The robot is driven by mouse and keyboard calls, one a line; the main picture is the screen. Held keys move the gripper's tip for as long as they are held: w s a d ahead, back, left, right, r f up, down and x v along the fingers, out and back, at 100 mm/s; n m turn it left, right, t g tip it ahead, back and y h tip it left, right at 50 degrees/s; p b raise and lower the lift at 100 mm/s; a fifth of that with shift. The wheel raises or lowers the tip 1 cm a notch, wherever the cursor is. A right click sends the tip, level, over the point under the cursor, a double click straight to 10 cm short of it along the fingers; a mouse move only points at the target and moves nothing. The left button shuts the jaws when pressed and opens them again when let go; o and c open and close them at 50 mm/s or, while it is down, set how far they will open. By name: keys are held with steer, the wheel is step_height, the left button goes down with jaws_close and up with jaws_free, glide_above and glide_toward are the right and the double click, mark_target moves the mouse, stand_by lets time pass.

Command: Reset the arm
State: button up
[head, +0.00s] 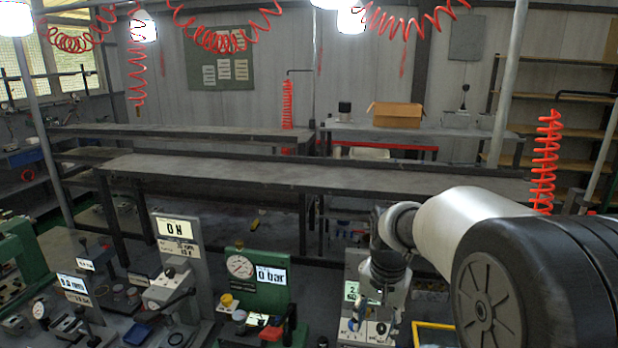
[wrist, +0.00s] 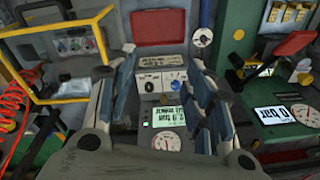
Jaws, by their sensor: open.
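My gripper (wrist: 161,68) is open in the wrist view, its two fingers apart with nothing held between them. Beyond and between the fingers shows a grey test unit (wrist: 152,82) with knobs, a round gauge and a lit green display. In the head view my arm reaches in from the right, with its wrist bent down over the same grey unit (head: 352,328). The fingers are hard to make out there. I cannot tell from these views whether the fingers touch the unit.
A green gauge block (head: 268,297) reading 0 bar stands left of my wrist. A grey stand (head: 180,240) with a display is farther left. A yellow frame (head: 433,325) is at the lower right. A long bench (head: 230,172) lies behind; red coiled hoses hang above.

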steer(key=s+r+n+t+b, duration=0.1)
steer(key=s+r, duration=0.2)
steer(key=s, duration=0.4)
steer(key=s+r+n+t+b, duration=0.1)
steer(key=s+r+n, duration=0.1)
steer(key=s+r, duration=0.35)
steer(key=s+f+n+t+b, duration=0.1)
steer(key=s+f, duration=0.3)
steer(key=s, duration=1.1)
steer(key=shift+f+n, duration=0.35)
steer(key=shift+n, duration=0.55)
steer(key=shift+w, duration=0.1)
